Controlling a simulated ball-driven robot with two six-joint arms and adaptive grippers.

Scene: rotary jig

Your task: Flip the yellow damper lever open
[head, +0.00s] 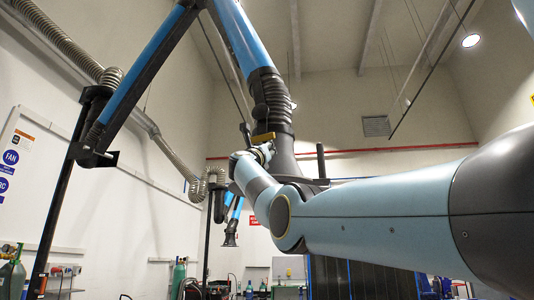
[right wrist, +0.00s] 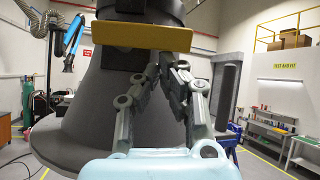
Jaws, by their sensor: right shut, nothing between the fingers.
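The yellow damper lever (right wrist: 140,36) is a flat bar lying nearly level across the neck of a dark grey extraction hood (right wrist: 95,115) in the right wrist view. In the head view the lever (head: 263,137) shows small, above the hood's cone (head: 283,160). My right gripper (right wrist: 168,62) is shut and empty, its fingertips just under the right half of the lever. I cannot tell whether they touch it. In the head view my right arm and wrist mostly hide that gripper. My left gripper is not in view.
The hood hangs from a blue jointed extraction arm (head: 243,40) with a dark ribbed hose (head: 270,95). A dark upright handle (right wrist: 226,95) stands right of the hood. A bench (right wrist: 265,135) and shelving stand farther back at right.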

